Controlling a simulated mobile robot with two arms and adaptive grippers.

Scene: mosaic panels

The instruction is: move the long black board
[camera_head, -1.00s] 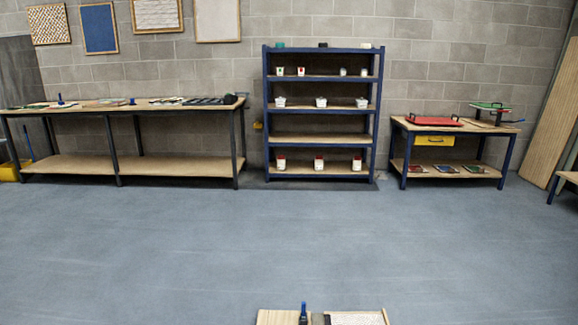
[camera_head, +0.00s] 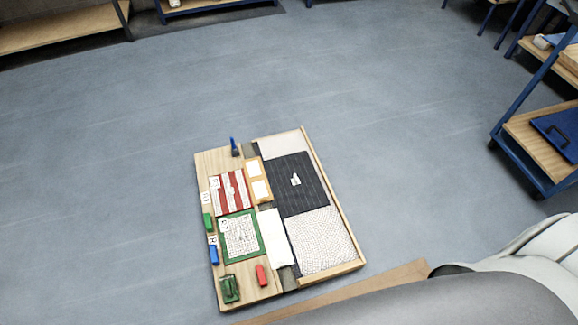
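A wooden work board (camera_head: 205,165) lies below me in the middle of the head view. A dark, finely striped panel (camera_head: 308,198) with a small white tag lies in its framed right half, between two pale textured panels. It is roughly square, and I cannot tell whether it is the long black board. A narrow dark strip, partly covered, runs down the middle of the work board. Neither of my grippers shows. A large grey and white part at the lower right appears to be mine.
A red-and-white striped panel (camera_head: 229,193) and a green-framed panel (camera_head: 240,237) lie on the work board's left half. A blue upright tool (camera_head: 234,147) stands at its top. A blue-framed rack (camera_head: 530,180) stands at right. The grey floor (camera_head: 110,180) is clear at left.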

